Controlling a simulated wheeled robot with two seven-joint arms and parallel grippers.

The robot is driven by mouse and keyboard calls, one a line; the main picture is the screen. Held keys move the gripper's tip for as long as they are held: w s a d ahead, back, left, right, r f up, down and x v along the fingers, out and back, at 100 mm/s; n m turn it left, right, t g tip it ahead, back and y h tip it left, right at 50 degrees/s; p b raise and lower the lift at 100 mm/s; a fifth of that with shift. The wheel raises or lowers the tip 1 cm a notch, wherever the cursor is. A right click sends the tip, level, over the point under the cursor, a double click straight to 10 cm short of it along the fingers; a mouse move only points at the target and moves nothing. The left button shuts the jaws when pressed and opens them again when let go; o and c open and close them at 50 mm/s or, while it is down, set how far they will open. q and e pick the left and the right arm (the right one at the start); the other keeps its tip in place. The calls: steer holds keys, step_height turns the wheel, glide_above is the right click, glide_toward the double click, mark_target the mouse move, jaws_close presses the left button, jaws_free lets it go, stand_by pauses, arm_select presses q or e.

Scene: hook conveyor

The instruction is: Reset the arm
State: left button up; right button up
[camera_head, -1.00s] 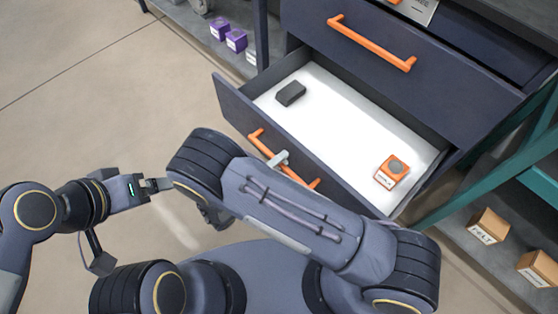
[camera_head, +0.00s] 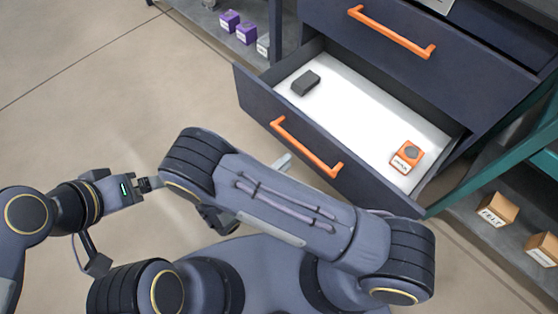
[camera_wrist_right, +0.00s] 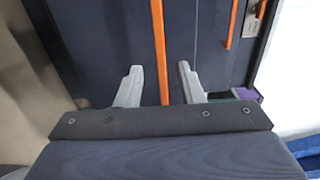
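My right arm reaches across the lower middle of the head view. One pale finger of my right gripper (camera_head: 283,162) shows past the arm, just in front of the lower orange handle (camera_head: 306,147) and apart from it; the rest is hidden. In the right wrist view my right gripper (camera_wrist_right: 160,80) has its fingers spread, with nothing held; an orange handle (camera_wrist_right: 160,45) shows beyond, between them. My left gripper (camera_head: 150,184) is at the left, its tips against or behind my right arm in the picture, so its opening is unclear.
The dark drawer (camera_head: 250,107) stands open, with a black block (camera_head: 305,83) and an orange box (camera_head: 407,157) inside. A closed drawer (camera_head: 470,75) is above it. Purple boxes (camera_head: 229,20) and cardboard boxes (camera_head: 497,209) sit on side shelves. Floor at left is clear.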

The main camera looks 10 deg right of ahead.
stand_by(0.6)
steer(key=s+d+r+n+g+y, duration=0.2)
steer(key=s+d+r+n+y, duration=0.3)
steer(key=r+n, duration=0.35)
steer(key=s+d+r+n+g+y, duration=0.1)
steer(key=s+d+r+n+y, duration=0.25)
steer(key=r+n+y, duration=0.5)
steer(key=s+d+r+n+g+y, duration=0.2)
steer(key=s+d+r+n+y, duration=0.3)
steer(key=n, duration=0.6)
step_height(320, 180, up, 28)
steer(key=p, duration=2.7)
steer(key=shift+w+d+m, duration=0.15)
steer(key=shift+w+m, duration=0.25)
steer(key=shift+w, duration=0.05)
